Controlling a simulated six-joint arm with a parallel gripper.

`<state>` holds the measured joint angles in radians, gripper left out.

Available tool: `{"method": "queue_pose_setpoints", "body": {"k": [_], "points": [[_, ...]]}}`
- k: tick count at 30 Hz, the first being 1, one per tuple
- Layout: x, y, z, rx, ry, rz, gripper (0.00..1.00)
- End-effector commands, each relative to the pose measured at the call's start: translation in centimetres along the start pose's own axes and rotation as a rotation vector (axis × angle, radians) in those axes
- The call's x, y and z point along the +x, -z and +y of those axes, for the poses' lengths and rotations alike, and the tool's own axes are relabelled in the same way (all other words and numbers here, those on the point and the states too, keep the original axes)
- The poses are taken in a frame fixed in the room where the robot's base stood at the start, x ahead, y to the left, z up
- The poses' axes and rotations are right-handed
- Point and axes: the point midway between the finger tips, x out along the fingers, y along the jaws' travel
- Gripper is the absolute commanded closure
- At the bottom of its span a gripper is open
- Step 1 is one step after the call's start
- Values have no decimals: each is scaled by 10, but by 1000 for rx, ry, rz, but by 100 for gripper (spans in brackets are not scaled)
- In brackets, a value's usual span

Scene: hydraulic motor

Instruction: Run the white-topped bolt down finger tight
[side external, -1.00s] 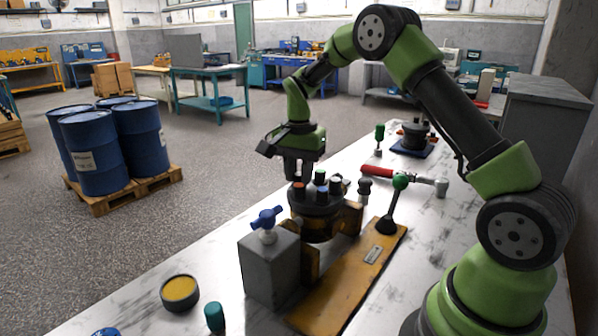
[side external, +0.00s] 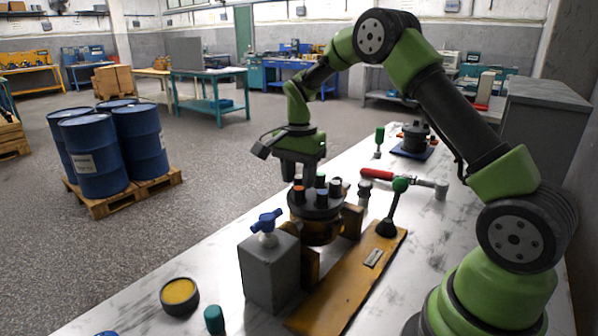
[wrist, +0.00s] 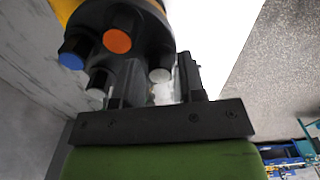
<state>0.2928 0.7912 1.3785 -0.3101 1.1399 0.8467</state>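The motor (side external: 316,210) stands upright on its mount, with several bolts of different top colours around its dark upper face. In the wrist view the motor's face (wrist: 135,62) is at the upper left. A white-topped bolt (wrist: 160,75) shows there between the two fingers of my gripper (wrist: 153,85). The fingers are apart, and I cannot tell whether either touches the bolt. In the side view my gripper (side external: 301,180) points down over the far left edge of the motor, close to a pale-topped bolt (side external: 298,179).
Neighbouring bolts have orange (wrist: 117,41) and blue (wrist: 71,61) tops. A grey block with a blue handle (side external: 265,221) stands left of the motor. A green-knobbed lever (side external: 400,185) and a red-handled tool (side external: 377,174) are to the right.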

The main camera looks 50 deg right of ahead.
Motion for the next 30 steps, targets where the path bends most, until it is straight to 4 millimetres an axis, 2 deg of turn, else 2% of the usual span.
{"method": "queue_pose_setpoints", "body": {"k": [30], "points": [[-62,0,0,-1,2,2,63]]}}
